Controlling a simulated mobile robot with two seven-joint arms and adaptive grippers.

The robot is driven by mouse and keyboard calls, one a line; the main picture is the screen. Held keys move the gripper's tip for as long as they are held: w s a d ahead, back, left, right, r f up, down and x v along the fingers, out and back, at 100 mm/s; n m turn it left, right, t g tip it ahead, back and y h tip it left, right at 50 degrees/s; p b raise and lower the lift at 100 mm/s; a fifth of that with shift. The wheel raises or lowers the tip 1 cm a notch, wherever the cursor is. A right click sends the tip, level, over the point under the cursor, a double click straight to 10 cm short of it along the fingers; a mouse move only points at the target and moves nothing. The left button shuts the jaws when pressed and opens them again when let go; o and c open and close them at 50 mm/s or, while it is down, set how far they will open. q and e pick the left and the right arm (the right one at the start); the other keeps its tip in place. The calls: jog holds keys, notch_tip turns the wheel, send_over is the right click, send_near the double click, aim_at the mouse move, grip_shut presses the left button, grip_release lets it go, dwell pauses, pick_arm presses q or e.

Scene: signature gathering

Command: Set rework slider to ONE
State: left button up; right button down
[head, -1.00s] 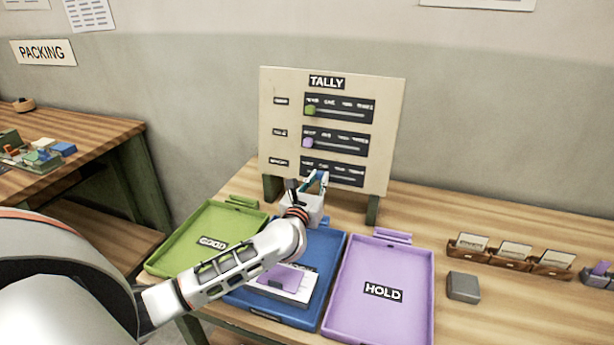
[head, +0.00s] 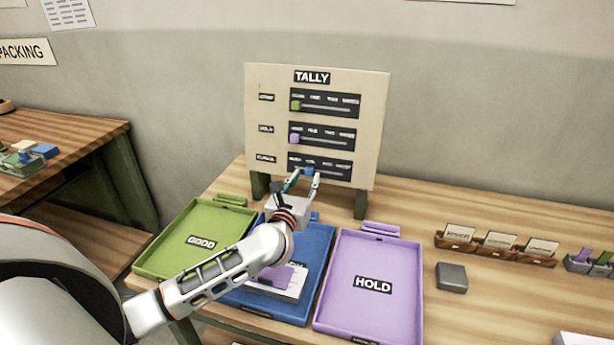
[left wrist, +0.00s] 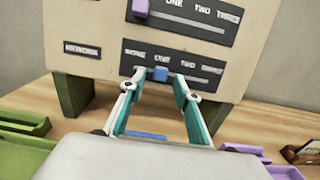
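The tally board (head: 377,120) stands upright at the back of the table, with three slider rows. The bottom row, labelled REWORK (left wrist: 82,49), has a dark plate with a blue knob (left wrist: 160,74), which also shows in the head view (head: 309,171). The knob sits below the word ONE, right of NONE. My left gripper (head: 304,176) is in front of this row. In the left wrist view its fingers (left wrist: 159,78) are open, one on each side of the knob, with gaps visible. Whether the tips reach past the knob's face is unclear. My right gripper is out of view.
The green GOOD tray (head: 165,262), the blue tray (head: 318,262) and the purple HOLD tray (head: 400,260) lie before the board. A grey block (head: 452,276) and card holders (head: 495,248) are at right. Table between them is clear.

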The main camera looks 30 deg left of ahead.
pick_arm(q)
jog(key=v, duration=0.9)
jog(key=shift+s, duration=0.35)
